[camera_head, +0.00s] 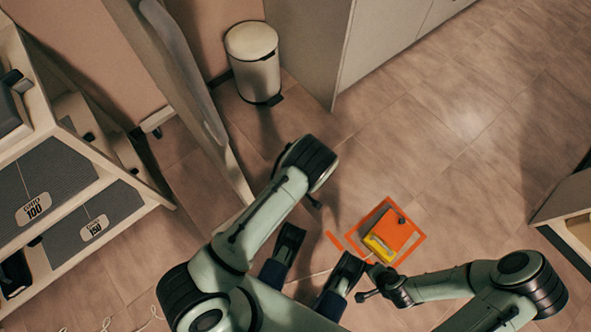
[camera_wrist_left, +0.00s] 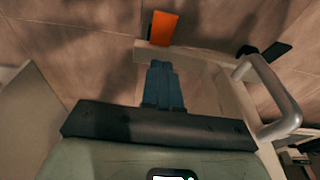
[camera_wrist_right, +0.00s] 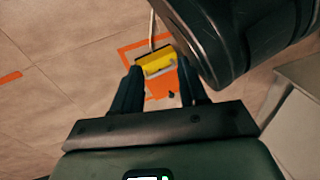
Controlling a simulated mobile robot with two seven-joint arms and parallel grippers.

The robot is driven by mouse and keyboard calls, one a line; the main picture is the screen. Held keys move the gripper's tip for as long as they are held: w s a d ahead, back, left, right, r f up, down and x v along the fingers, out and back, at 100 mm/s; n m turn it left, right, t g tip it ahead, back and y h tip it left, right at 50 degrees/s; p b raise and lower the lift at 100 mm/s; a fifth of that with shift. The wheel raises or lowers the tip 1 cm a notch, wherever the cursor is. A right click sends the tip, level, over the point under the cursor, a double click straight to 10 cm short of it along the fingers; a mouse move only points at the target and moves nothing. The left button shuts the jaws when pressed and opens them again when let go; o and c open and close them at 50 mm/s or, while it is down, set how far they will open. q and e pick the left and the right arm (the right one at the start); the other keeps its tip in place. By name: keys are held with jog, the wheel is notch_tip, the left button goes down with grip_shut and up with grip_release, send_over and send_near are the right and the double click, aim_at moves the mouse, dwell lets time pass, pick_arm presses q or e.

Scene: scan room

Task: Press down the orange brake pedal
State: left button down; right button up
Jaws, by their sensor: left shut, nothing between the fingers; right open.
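In the left wrist view an orange flat tab (camera_wrist_left: 163,28), which looks like the brake pedal, shows at the edge of a white frame bar (camera_wrist_left: 195,57). My left gripper (camera_wrist_left: 163,68) is shut and empty; its tips point toward the tab, with a gap in the picture. I cannot tell the true distance. In the head view my left arm bends over the middle and its fingertips are not clear. My right gripper (camera_wrist_right: 160,80) is open; a yellow part (camera_wrist_right: 155,62) shows beyond and between its fingers. A small orange strip (camera_head: 334,241) shows in the head view.
An orange plate with a yellow part (camera_head: 380,246) lies inside an orange outline, with a cable. A pedal bin (camera_head: 253,58) and cabinet stand at the back; a weight rack (camera_head: 60,175) stands left. A curved metal bar (camera_wrist_left: 275,95) is right of my left gripper.

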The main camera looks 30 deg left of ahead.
pick_arm(q)
jog(key=shift+s, duration=0.15)
pick_arm(e)
jog(key=shift+s, duration=0.15)
pick_arm(q)
jog(key=f+b, duration=0.1)
jog(key=f, duration=0.3)
jog(key=f+b, duration=0.2)
jog(key=f, duration=0.2)
jog(key=a+f+b, duration=0.1)
jog(key=f, duration=0.3)
jog(key=shift+w+f, duration=0.25)
jog(key=shift+f, duration=0.15)
jog(key=shift+f+b, duration=0.3)
jog(key=shift+f, duration=0.15)
pick_arm(e)
jog(key=s+d+f+g, duration=0.1)
jog(key=s+f+g, duration=0.2)
jog(key=s, duration=0.6)
jog(key=shift+f+m, duration=0.3)
jog(key=shift+f, duration=1)
jog(key=shift+w, duration=0.1)
